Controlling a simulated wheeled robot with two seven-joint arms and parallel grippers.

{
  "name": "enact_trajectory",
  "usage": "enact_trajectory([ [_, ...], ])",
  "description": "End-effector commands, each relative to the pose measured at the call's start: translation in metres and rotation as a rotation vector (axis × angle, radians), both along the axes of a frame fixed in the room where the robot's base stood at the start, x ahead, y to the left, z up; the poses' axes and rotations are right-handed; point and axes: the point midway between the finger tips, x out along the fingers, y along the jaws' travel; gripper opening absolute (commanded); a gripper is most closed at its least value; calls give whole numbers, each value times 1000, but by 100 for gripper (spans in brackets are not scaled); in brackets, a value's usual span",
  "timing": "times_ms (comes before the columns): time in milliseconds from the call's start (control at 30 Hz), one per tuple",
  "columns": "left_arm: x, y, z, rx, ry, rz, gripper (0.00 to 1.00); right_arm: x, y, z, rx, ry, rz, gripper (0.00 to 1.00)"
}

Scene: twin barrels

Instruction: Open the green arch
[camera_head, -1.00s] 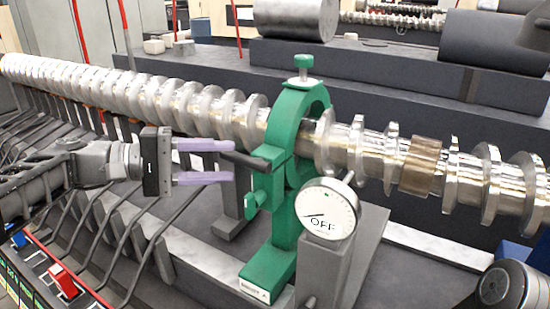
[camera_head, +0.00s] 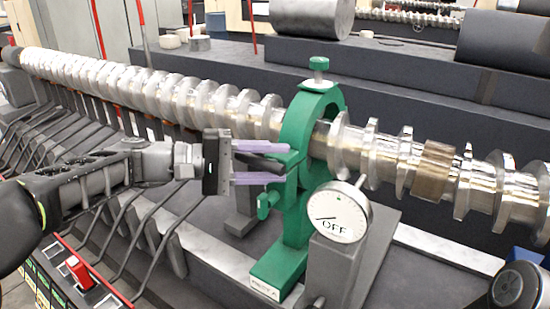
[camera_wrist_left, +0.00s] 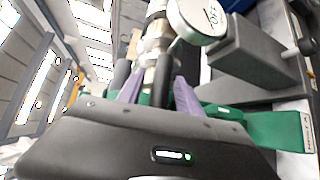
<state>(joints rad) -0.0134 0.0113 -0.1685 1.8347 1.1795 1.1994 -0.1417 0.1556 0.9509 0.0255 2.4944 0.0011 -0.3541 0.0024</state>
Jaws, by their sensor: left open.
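The green arch (camera_head: 296,127) stands around the long metal shaft (camera_head: 185,98), with a green knob (camera_head: 319,65) on top and a small green screw (camera_head: 266,204) low on its side. A dark handle (camera_head: 262,163) sticks out from the arch to the left. My left gripper (camera_head: 285,163) is open, its purple fingers above and below the handle. In the left wrist view the handle (camera_wrist_left: 162,82) also lies between the two fingers (camera_wrist_left: 158,92); contact cannot be told. The right gripper is not in view.
A round dial marked OFF (camera_head: 337,212) on a grey block (camera_head: 332,268) stands just right of the arch. Bent grey rods (camera_head: 140,225) line the front left. A grey machine bed (camera_head: 400,105) with cylinders lies behind the shaft.

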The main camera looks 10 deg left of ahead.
Motion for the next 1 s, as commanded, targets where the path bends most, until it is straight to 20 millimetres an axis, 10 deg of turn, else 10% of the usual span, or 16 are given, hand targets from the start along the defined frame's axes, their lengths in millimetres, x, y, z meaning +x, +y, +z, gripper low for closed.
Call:
enact_trajectory([
  [333,2,-6,-1,0,0,1,42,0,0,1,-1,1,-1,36],
  [1000,2,-5,-1,0,0,1,0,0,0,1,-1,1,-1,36],
])
